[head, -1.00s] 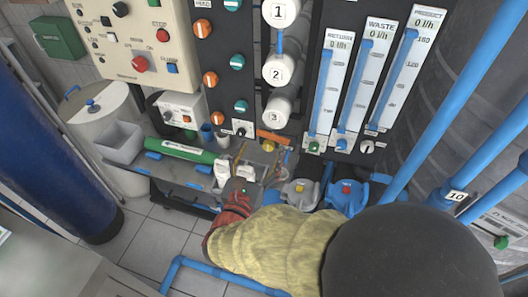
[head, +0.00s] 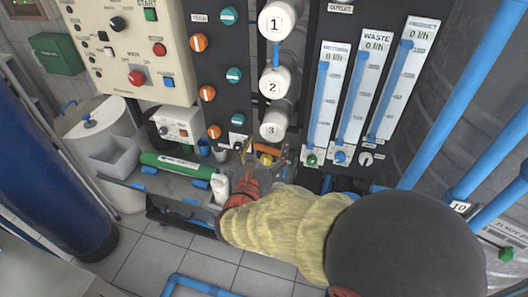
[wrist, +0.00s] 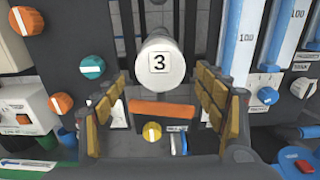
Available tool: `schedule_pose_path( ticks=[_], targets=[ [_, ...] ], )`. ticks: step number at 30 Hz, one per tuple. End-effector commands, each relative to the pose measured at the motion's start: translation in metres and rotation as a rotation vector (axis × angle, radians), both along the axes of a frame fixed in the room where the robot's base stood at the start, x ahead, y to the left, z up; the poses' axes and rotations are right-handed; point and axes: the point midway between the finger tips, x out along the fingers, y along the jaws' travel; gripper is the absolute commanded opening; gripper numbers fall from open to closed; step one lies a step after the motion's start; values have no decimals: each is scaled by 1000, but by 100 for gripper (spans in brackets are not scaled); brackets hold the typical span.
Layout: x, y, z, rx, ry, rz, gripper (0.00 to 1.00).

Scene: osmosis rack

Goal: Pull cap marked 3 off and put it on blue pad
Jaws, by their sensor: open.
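The white round cap marked 3 (head: 270,131) is on the end of the lowest of three horizontal cylinders. In the wrist view the cap (wrist: 160,72) faces me, upper centre. My gripper (head: 264,155) is open just below and in front of it in the head view. In the wrist view my gripper's (wrist: 161,80) tan-padded fingers stand left and right of the cap with nothing between them, apart from it. Blue patches (head: 200,184) lie on the grey bench at left; I cannot tell which is the blue pad.
Caps 1 (head: 275,22) and 2 (head: 272,85) are above. An orange bar (wrist: 162,110) and a yellow knob (wrist: 152,132) sit below cap 3. Flow meters are at right.

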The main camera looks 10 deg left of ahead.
Motion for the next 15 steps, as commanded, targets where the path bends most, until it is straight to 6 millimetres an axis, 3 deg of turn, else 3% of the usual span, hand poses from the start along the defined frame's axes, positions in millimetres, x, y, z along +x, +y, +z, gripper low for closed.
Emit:
schedule_pose_path(
  ticks=[15],
  targets=[
    [47,-7,0,0,0,-2,71]
  ],
)
